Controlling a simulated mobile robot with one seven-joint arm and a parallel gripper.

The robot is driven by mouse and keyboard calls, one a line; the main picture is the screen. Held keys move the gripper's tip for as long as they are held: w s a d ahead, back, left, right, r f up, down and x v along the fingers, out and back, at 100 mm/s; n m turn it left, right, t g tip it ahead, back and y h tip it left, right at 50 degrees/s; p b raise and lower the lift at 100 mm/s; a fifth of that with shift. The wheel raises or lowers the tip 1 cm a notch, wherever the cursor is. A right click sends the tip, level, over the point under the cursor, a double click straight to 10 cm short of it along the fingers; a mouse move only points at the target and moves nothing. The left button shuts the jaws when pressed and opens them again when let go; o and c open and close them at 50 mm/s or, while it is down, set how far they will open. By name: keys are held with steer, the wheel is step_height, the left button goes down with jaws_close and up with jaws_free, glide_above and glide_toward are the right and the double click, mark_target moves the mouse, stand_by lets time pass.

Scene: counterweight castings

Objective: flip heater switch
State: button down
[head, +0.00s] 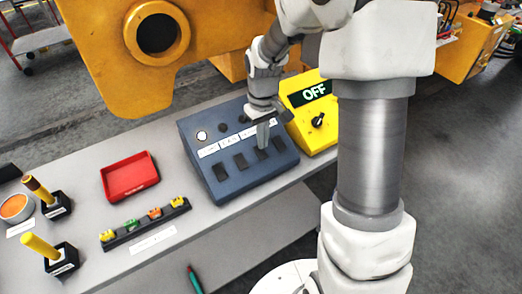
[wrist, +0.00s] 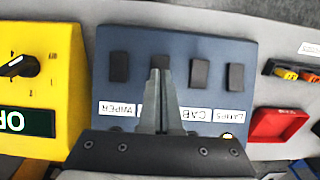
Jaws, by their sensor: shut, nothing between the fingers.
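A blue switch panel (head: 225,185) stands on the grey table, with a row of several dark rocker switches and a strip of white labels. In the wrist view, the panel (wrist: 225,55) appears upside down, with labels reading WIPER, CAB and LAMPS. One label between WIPER and CAB is hidden behind my fingers, and I cannot read HEATER anywhere. My gripper (head: 263,147) is shut and empty, pointing down at the third switch from the left. In the wrist view, its fingertips (wrist: 160,70) overlap that switch (wrist: 159,60); I cannot tell whether they touch it.
A yellow box (head: 311,112) with a knob and an OFF display stands right of the panel. A red tray (head: 129,176), a black rack (head: 146,224) of small coloured pieces and two yellow-handled holders (head: 66,258) lie left. A large yellow casting (head: 110,60) hangs behind.

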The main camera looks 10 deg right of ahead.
mark_target(263, 155)
steer(key=shift+f+b, duration=1.1)
steer(key=shift+f, duration=0.4)
stand_by(0.6)
step_height(263, 155, up, 7)
steer(key=p, duration=0.5)
stand_by(0.4)
stand_by(0.3)
steer(key=s+r+m+t, duration=0.2)
steer(key=s+r+t, duration=0.1)
steer(key=s+r, duration=0.8)
steer(key=s+r+m+t, duration=0.1)
steer(key=s+r+t, duration=0.1)
steer(key=s+r, duration=0.5)
steer(key=shift+s+m+t, duration=0.3)
steer(key=shift+s, duration=0.95)
